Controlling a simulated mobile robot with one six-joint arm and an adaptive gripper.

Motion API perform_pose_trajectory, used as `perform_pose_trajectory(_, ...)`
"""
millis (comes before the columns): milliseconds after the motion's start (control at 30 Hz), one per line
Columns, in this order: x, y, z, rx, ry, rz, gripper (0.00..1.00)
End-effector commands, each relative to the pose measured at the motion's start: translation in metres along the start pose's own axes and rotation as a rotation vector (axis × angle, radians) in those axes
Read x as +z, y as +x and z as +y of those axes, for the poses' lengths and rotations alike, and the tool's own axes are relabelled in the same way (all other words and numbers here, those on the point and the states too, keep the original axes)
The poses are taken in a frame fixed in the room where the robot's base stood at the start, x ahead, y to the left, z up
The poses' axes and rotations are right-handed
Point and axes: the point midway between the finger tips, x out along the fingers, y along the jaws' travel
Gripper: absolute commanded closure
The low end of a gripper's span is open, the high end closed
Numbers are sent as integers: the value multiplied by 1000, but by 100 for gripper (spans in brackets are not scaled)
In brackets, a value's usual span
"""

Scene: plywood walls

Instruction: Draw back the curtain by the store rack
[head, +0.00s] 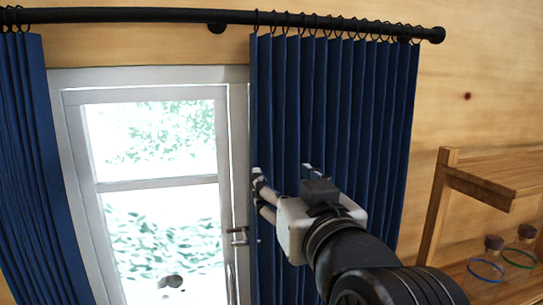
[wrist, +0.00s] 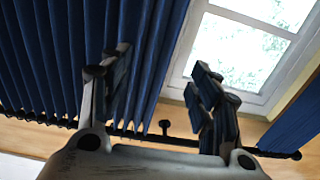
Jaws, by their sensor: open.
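A blue pleated curtain (head: 335,120) hangs from a black rod (head: 180,16) on rings, beside the wooden store rack. Its left edge runs along the right side of the white-framed window (head: 150,190). My gripper (head: 282,172) is in front of this curtain near its left edge, with its fingers apart. In the wrist view, my gripper (wrist: 158,90) is open, with one finger over the curtain (wrist: 75,50) and the other over the window side (wrist: 250,55). The curtain's edge shows between the fingers. I cannot tell whether they touch the cloth.
A second blue curtain (head: 38,170) hangs left of the window. The wooden store rack (head: 436,205) stands at the right, with jars (head: 492,255) on its lower shelf. A window handle (head: 238,236) is just left of my gripper.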

Motion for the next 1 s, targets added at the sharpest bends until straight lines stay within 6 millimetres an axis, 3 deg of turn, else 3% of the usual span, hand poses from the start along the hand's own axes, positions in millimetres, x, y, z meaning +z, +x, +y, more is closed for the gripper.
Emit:
perform_pose_trajectory(600,0,124,0,0,0,-5,43)
perform_pose_trajectory(800,-1,144,0,0,0,-2,43)
perform_pose_trajectory(1000,1,149,0,0,0,-1,43)
